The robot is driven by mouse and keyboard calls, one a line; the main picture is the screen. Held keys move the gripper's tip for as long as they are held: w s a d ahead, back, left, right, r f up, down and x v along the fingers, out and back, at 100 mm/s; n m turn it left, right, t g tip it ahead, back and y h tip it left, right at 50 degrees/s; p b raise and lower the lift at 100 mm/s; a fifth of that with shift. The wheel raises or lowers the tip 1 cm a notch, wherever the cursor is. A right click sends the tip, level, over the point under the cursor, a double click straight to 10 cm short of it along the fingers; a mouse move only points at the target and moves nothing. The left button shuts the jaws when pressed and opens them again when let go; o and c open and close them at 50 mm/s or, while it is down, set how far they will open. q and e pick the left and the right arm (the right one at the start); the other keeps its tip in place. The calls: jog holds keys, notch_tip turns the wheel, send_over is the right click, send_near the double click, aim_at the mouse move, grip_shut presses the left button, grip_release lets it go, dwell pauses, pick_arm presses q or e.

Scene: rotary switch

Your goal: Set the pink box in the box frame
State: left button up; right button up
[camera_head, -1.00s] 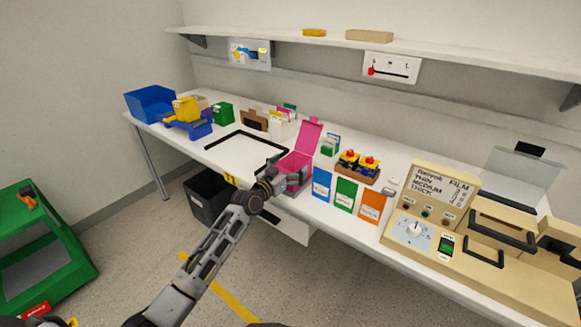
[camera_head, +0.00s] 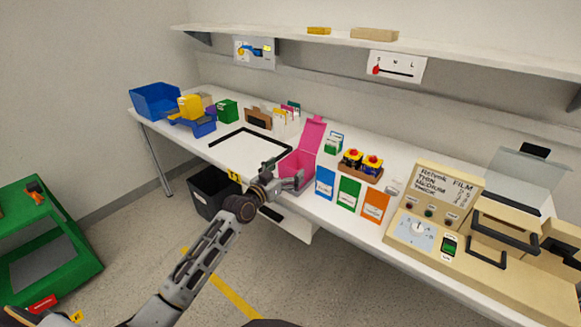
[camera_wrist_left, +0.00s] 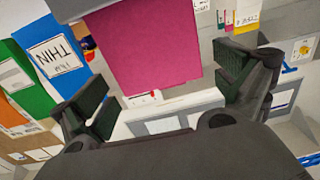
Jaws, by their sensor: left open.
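The pink box (camera_head: 296,168) stands on the bench near its front edge, with its lid (camera_head: 315,133) raised. The box frame is a black outline (camera_head: 226,138) on the white bench top, just left of the box. The bench inside the outline is bare. My left gripper (camera_head: 286,182) is at the front of the box, covering part of its front. In the left wrist view, the left gripper (camera_wrist_left: 163,80) has its fingers wide apart, with a pink face of the box (camera_wrist_left: 152,50) beyond and between them. Contact cannot be told. My right gripper is not in view.
Blue (camera_head: 325,183), green (camera_head: 347,195) and orange (camera_head: 374,206) cards stand right of the box. A beige film machine (camera_head: 433,226) is farther right. A blue bin (camera_head: 154,101) sits at the far left end. A dark bin (camera_head: 207,192) is below the bench.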

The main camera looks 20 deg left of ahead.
pick_arm(q)
jog(key=shift+v, duration=0.85)
jog(key=shift+s+a, duration=0.15)
jog(key=shift+s, duration=0.2)
jog(key=v, duration=0.5)
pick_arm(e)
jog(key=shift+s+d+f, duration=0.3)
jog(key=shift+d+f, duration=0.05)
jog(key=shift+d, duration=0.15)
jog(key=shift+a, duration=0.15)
